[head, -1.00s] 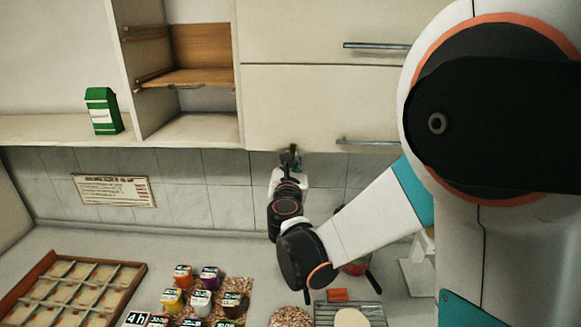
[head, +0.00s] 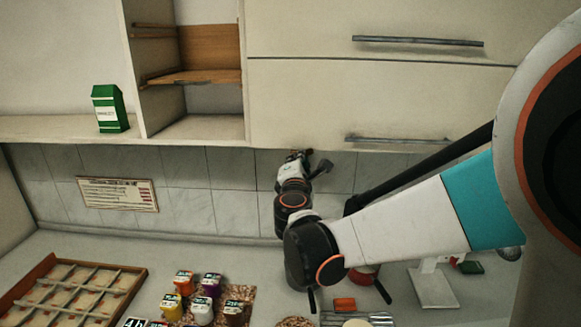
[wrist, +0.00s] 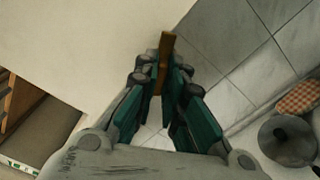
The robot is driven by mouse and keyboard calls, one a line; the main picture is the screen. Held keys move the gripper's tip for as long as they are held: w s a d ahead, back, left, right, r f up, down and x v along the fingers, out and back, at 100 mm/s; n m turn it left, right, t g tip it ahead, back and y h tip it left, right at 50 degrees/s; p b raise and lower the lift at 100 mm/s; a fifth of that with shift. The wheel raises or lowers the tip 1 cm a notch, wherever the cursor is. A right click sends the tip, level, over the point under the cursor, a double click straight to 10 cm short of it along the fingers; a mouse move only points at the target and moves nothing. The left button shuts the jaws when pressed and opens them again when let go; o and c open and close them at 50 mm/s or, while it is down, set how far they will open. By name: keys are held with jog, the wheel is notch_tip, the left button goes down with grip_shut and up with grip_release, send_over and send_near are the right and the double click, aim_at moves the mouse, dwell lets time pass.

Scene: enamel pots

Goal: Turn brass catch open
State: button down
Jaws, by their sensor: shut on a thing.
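The brass catch (wrist: 166,45) is a narrow brown-gold bar in the wrist view, at the edge between the pale cabinet front and the tiles. My gripper (wrist: 161,82) has its green-padded fingers on either side of the bar and is shut on it. The bar's upper end sticks out past the fingertips. In the head view my gripper (head: 301,160) is at the bottom edge of the cabinet door (head: 340,100), where the catch is too small to make out. The cabinet door is shut.
An open shelf compartment (head: 196,130) and a green carton (head: 110,108) are to the left. Below on the counter are a divided wooden tray (head: 75,290), several coloured jars (head: 202,310) and a white stand (head: 433,287). The tiled wall (head: 190,190) is close behind the gripper.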

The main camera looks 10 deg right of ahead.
jog(key=m+b, duration=0.1)
jog(key=m, duration=0.4)
jog(key=shift+f+b, duration=0.2)
jog(key=shift+b, duration=0.1)
jog(key=shift+m, duration=0.3)
jog(key=c, duration=1.7)
grip_release()
jog(key=shift+s, duration=0.15)
jog(key=v, duration=1.2)
jog(key=shift+r, duration=0.1)
